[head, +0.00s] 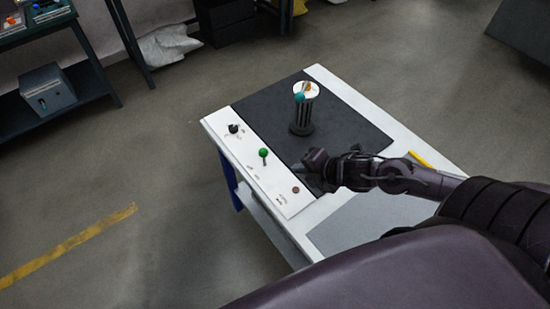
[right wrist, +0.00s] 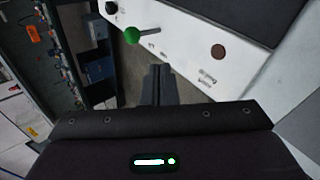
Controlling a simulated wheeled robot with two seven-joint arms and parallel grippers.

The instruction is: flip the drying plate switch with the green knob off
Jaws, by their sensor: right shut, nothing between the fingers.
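The switch with the green knob (head: 263,153) stands up from the white panel (head: 287,205) along the left edge of the dark drying plate (head: 345,107). The green knob (right wrist: 132,35) also shows in the right wrist view, on a thin metal lever that leans left there. My right gripper (head: 302,167) is shut and empty, to the right of the green knob in the head view and apart from it. In the right wrist view the closed fingertips (right wrist: 158,70) point toward the panel, below and right of the knob. My left gripper is not in view.
A black knob (head: 233,128) and a brown round button (head: 295,190) are on the same panel. A black cylindrical holder (head: 302,115) with a white top and small coloured items stands on the plate. A yellow object (head: 420,160) lies at the table's right edge.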

